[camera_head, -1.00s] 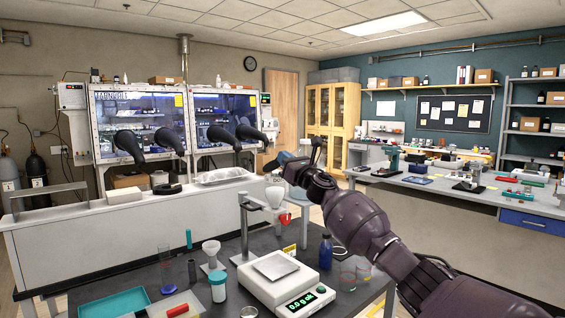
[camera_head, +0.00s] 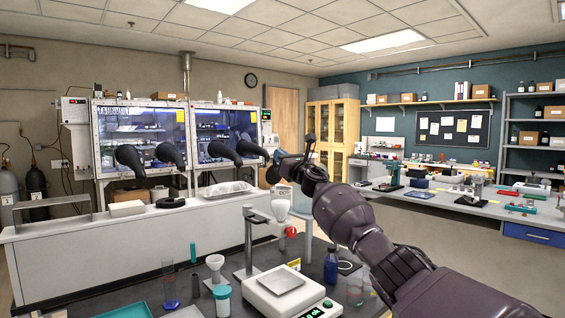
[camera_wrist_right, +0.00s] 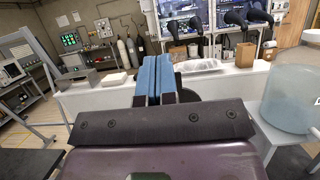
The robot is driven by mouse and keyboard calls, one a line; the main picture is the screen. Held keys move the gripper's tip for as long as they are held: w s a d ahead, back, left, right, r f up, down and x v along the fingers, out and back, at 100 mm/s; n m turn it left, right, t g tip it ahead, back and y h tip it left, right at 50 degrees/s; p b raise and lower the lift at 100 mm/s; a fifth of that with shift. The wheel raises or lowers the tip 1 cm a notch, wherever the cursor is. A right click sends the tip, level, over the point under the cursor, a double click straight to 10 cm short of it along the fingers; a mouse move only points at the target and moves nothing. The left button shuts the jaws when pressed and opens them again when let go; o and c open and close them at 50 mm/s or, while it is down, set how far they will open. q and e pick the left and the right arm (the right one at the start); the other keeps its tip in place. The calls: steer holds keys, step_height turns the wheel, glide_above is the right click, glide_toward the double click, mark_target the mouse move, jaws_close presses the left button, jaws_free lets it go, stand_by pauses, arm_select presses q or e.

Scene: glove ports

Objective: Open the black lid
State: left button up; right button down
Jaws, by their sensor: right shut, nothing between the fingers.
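A flat round black object (camera_head: 170,202), which looks like the black lid, lies on the white bench in the head view; I cannot tell what it covers. In the wrist view a dark part just right of the fingers may be the same object, mostly hidden. My right gripper (camera_head: 280,156) is raised in front of the glove boxes, to the right of the black object and apart from it. Its blue fingers (camera_wrist_right: 153,65) are together with nothing between them. My left gripper is in neither view.
Black gloves (camera_head: 130,156) stick out above the bench. The near table holds a balance (camera_head: 285,288), funnels and a blue bottle (camera_head: 331,266). A large bluish container (camera_wrist_right: 290,98) stands right of the gripper.

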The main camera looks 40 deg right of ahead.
steer(key=shift+w+a+r+g+h+p, duration=0.15)
steer(key=shift+w+g+p, duration=0.1)
steer(key=shift+w+p, duration=0.25)
steer(key=shift+w+r+g+h+p, duration=0.1)
steer(key=shift+w+r+g+p, duration=0.1)
steer(key=shift+w+p, duration=0.25)
steer(key=shift+w+a+r+g+h+p, duration=0.1)
steer(key=shift+w+g+p, duration=0.2)
steer(key=shift+w, duration=0.35)
steer(key=shift+w+d+r+g+p, duration=0.1)
steer(key=shift+w+g+p, duration=0.2)
steer(key=shift+p, duration=0.25)
steer(key=shift+w, duration=0.25)
steer(key=shift+w+g+p, duration=0.2)
steer(key=shift+g+p, duration=0.25)
steer(key=shift+p, duration=0.05)
